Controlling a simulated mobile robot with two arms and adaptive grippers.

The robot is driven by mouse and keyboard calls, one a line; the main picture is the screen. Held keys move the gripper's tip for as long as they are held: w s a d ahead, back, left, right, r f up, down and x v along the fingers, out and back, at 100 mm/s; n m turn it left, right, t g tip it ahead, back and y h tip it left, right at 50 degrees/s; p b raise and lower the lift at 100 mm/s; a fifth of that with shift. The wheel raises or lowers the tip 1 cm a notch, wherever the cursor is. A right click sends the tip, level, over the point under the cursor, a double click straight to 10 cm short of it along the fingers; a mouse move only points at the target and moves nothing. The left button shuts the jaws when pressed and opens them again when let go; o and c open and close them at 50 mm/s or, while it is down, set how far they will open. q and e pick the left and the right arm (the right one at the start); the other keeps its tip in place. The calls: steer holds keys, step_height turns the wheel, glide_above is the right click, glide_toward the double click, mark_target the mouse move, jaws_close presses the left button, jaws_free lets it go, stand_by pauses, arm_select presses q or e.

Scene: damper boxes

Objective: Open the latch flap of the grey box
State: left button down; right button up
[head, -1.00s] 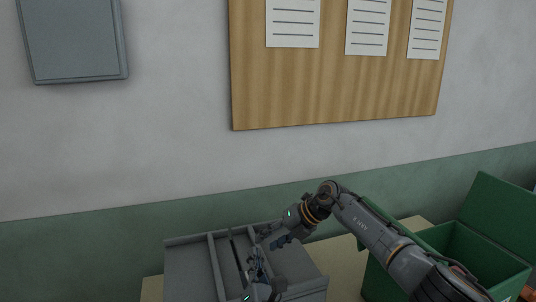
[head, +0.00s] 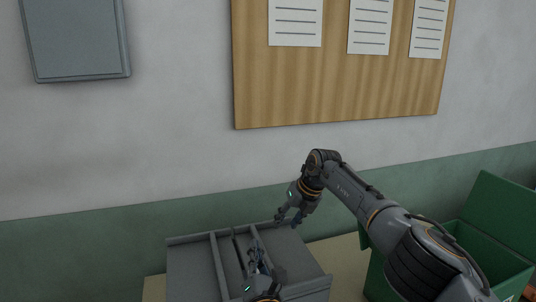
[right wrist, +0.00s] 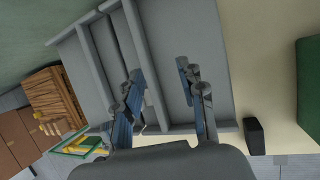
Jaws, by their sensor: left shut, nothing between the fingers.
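The grey box (head: 195,268) stands at the bottom of the head view, with raised ribs and a dark slit along its top. It also fills the middle of the right wrist view (right wrist: 100,50). I cannot make out the latch flap for certain. My left gripper (head: 254,247) is shut and empty, over the box top beside the dark slit; whether it touches is unclear. My right gripper (head: 288,219) is above the box's back right part. In the right wrist view its fingers (right wrist: 160,88) are spread apart over the ribbed top, with nothing between them.
A green box (head: 480,250) with a raised lid stands to the right on the pale table (head: 345,262). A small black object (right wrist: 254,136) is by the grey box's edge. A wooden crate (right wrist: 48,95) is farther off. The wall (head: 180,150) is behind.

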steer(key=shift+x, duration=0.75)
steer(key=shift+f, duration=0.15)
